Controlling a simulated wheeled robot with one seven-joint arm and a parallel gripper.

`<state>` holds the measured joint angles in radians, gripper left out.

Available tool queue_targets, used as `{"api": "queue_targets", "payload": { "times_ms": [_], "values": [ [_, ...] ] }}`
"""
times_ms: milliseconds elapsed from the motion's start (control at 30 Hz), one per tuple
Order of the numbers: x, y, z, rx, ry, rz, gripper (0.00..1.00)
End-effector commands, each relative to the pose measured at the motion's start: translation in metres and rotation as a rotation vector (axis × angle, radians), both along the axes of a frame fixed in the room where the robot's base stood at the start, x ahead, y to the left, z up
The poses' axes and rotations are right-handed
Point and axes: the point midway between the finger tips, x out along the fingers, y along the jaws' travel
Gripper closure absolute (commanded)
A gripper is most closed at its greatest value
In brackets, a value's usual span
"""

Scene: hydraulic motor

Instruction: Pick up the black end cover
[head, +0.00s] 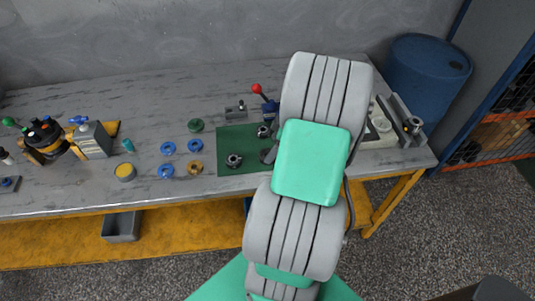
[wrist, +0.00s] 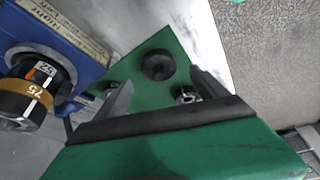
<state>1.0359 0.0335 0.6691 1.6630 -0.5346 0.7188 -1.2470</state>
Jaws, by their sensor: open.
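In the wrist view a round black part, which looks like the black end cover (wrist: 158,65), lies flat on a green mat (wrist: 133,72). My gripper (wrist: 160,80) is open, with one finger on each side of the cover in the picture and nothing between them. The cover appears a little beyond the fingertips; I see no contact. In the head view my arm hides the gripper and part of the mat (head: 225,142). Several dark parts show on the mat there, and I cannot tell which is the cover.
A metal fitting (wrist: 187,95) sits by the right finger in the wrist view. A blue device with a numbered dial (wrist: 38,88) stands close at left. In the head view, blue rings (head: 167,148) and a yellow ring (head: 195,167) lie left of the mat on the bench (head: 80,195).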

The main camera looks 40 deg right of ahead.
Motion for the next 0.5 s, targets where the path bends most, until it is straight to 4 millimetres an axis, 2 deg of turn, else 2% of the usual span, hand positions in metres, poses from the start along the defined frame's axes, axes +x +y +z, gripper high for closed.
{"api": "queue_targets", "payload": {
  "times_ms": [200, 400, 500],
  "values": [
    [0.013, 0.008, -0.029, 0.002, 0.002, 0.001, 0.18],
    [0.013, 0.008, -0.031, -0.001, 0.001, 0.0, 0.18],
    [0.013, 0.008, -0.031, 0.0, 0.001, -0.001, 0.24]
  ]
}}
